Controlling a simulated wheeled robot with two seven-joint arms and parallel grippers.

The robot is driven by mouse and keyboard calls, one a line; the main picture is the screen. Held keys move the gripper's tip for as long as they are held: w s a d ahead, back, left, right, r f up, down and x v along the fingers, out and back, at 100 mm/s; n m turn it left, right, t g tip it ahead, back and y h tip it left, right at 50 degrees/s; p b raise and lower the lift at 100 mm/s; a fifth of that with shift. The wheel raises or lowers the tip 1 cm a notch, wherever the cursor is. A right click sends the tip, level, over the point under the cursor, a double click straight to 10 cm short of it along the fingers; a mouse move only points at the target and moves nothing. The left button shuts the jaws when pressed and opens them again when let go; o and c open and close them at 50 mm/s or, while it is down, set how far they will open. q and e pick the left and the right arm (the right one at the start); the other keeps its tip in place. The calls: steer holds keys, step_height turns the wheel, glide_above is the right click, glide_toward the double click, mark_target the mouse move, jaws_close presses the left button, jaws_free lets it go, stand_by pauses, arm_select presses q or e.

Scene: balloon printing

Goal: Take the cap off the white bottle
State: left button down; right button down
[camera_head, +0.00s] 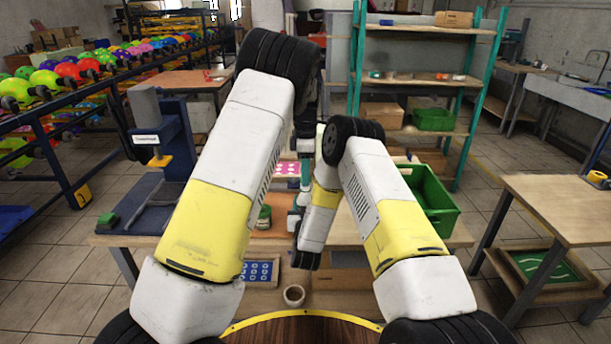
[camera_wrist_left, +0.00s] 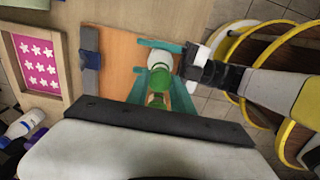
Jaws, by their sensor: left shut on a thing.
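The white bottle (camera_wrist_left: 160,60) shows in the left wrist view with a green cap (camera_wrist_left: 160,80) on its near end. My left gripper (camera_wrist_left: 161,86) has its teal fingers on either side of the cap and is shut on it. My right gripper (camera_wrist_left: 176,58) comes in from the right with its teal fingers around the bottle's body, and appears shut on it. Whether cap and bottle are still joined is hard to tell. In the head view my arms mostly hide the bottle; teal fingers of my left gripper (camera_head: 305,168) show between them.
A green jar (camera_head: 264,217) stands on the table left of the grippers. A blue patterned frame (camera_head: 261,271) and a tape roll (camera_head: 294,295) are nearer. A green crate (camera_head: 428,196) stands at the right. A pink star-patterned frame (camera_wrist_left: 38,62) shows in the wrist view.

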arm_select(q)
steer(key=shift+r, duration=2)
arm_select(e)
steer(key=c, duration=0.6)
jaws_free()
